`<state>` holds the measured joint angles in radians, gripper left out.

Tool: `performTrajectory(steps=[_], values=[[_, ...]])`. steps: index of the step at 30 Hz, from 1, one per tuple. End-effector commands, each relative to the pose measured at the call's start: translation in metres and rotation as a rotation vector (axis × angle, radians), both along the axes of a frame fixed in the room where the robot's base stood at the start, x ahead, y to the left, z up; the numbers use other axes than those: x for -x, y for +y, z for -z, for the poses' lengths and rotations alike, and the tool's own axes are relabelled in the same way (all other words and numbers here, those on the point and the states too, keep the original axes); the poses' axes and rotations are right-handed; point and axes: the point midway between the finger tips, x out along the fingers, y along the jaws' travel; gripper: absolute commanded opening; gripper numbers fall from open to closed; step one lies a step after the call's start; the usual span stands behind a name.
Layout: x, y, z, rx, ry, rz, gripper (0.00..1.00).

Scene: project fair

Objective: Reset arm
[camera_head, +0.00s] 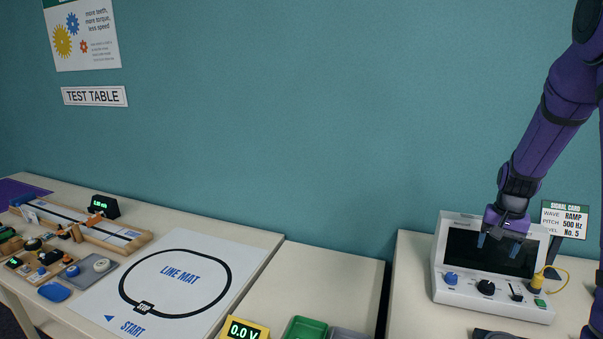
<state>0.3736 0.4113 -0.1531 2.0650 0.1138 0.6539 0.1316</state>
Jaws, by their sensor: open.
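My purple arm reaches down from the upper right of the head view. My gripper (500,242) points down at the end of it, with its two blue-tipped fingers apart and nothing visible between them. The gripper overlaps the dark screen of a white bench instrument (455,297) on the right table. I cannot tell from this one view how far the fingers are from the screen. The instrument has a blue knob (450,279), a black knob (486,287), a slider and a yellow plug (537,283) with a cable.
A signal card (565,221) stands behind the instrument at right. A dark gap separates the right table (410,300) from the middle one. A yellow meter (243,330) and green tray (303,328) sit at the front. The line mat (225,255) and several small parts lie left.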

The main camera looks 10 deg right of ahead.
Motion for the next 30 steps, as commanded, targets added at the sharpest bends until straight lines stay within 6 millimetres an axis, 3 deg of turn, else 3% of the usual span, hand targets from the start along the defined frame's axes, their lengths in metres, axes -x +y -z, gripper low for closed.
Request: performTrajectory(steps=[6, 15, 30], values=[[0.008, 0.039, -0.053, 0.009, -0.058, -0.086, 0.67], [0.035, 0.092, -0.115, 0.025, -0.128, -0.205, 0.67], [0.105, 0.170, -0.190, 0.064, -0.243, -0.406, 0.67]])
